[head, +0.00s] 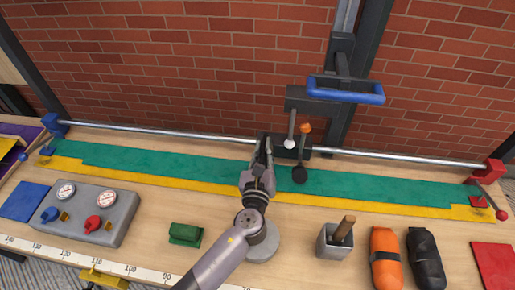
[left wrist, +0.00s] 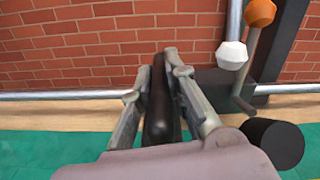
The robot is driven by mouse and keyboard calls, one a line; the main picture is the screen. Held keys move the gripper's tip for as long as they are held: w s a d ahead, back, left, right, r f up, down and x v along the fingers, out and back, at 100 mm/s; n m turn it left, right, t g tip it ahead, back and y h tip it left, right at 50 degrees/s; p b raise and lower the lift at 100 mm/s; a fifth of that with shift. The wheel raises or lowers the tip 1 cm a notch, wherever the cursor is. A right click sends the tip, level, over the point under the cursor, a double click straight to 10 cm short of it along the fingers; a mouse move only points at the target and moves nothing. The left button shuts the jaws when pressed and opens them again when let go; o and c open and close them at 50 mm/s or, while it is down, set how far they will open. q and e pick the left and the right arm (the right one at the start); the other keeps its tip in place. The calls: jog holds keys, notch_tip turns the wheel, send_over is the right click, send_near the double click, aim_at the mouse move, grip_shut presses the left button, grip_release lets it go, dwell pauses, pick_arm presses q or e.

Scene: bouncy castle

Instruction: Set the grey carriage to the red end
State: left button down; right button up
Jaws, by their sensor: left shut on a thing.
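The dark grey carriage (head: 309,153) sits on a long steel rail (head: 400,158), a little right of the rail's middle. It carries a lever with a white knob (head: 289,144), a lever with an orange knob (head: 305,128) and a black round knob (head: 299,175). My left gripper (head: 264,152) is at the carriage's left side. In the left wrist view its fingers are closed around an upright black handle (left wrist: 158,115). The red end block (head: 493,169) is at the rail's far right, the blue end block (head: 55,125) at its far left. My right gripper is not in view.
A green and yellow strip (head: 400,190) lies below the rail. A grey gauge box (head: 122,218), green block (head: 185,234), grey cup (head: 333,245), orange roll (head: 385,262) and black roll (head: 426,262) stand in front. A blue handle (head: 345,91) hangs above the carriage.

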pick_arm(q)
jog(key=shift+d, duration=0.1)
jog(key=c, duration=1.6)
grip_release()
jog(key=shift+r, duration=0.1)
jog(key=shift+o, duration=0.2)
jog(key=shift+s, duration=0.1)
jog(key=s+a, duration=0.1)
jog(key=s, duration=1)
jog(key=shift+s+a, duration=0.3)
jog(key=shift+s, duration=0.05)
jog(key=shift+c, duration=0.5)
